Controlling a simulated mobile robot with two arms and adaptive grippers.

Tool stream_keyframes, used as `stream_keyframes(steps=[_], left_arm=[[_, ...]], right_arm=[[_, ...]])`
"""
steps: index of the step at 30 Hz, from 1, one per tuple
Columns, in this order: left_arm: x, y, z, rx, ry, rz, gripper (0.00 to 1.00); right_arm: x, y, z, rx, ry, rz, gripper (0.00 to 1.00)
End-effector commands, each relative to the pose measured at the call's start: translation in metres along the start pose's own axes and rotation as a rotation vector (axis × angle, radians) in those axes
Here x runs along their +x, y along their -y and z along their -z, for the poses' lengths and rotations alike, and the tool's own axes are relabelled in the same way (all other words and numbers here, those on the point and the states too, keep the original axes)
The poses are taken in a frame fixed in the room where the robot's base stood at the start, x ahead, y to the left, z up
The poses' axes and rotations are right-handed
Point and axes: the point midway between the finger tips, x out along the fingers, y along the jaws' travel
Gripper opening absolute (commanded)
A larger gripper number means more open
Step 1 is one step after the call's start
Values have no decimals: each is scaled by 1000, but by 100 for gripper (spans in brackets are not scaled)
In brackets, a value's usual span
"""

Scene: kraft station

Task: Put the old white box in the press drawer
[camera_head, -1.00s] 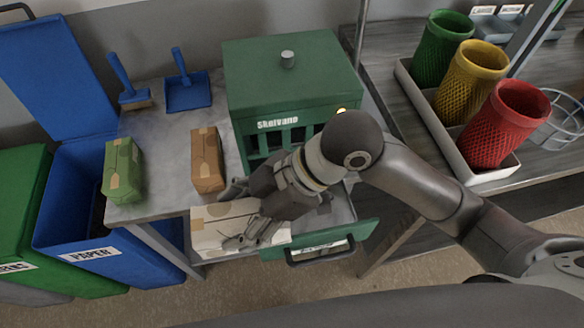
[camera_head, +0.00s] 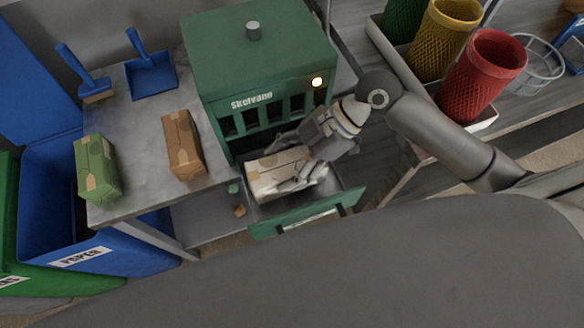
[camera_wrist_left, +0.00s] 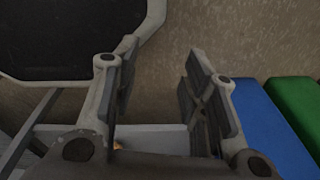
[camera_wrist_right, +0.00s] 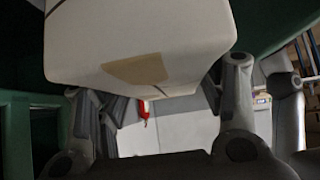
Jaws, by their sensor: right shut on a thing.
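The old white box (camera_head: 268,180), with tan tape patches, is at the open drawer (camera_head: 310,208) of the green press (camera_head: 245,65). It looks to be over or inside the drawer; whether it touches the drawer floor cannot be told. My right gripper (camera_head: 305,165) is shut on the box from its right side. In the right wrist view the white box (camera_wrist_right: 140,45) fills the top between the fingers (camera_wrist_right: 155,100). My left gripper (camera_wrist_left: 160,85) is open and empty in the left wrist view, and is out of the head view.
A green box (camera_head: 96,168) and a brown box (camera_head: 183,145) stand on the grey table, with a blue brush (camera_head: 85,75) and dustpan (camera_head: 152,75) behind. A blue paper bin (camera_head: 50,200) is at left. Yellow and red baskets (camera_head: 485,75) stand at right.

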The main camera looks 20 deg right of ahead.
Motion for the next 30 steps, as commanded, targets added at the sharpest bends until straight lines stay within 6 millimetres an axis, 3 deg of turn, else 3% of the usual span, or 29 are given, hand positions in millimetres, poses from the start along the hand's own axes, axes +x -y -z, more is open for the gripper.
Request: stream_keyframes(steps=[5,12,22,23,27,30], left_arm=[[-1,0,1,0,-1,0,40],[-10,-3,-13,0,21,-3,40],[-8,-3,-16,0,27,-4,40],[-8,-3,-16,0,26,-4,40],[-8,-2,-13,-1,23,-3,40],[-8,-2,-12,-1,21,-3,40]], right_arm=[[2,-2,-17,5,2,1,35],[22,-2,-37,2,0,0,35],[25,-2,-40,0,2,0,35],[24,-2,-40,0,2,0,67],[24,-2,-40,0,2,0,85],[24,-2,-40,0,2,0,85]])
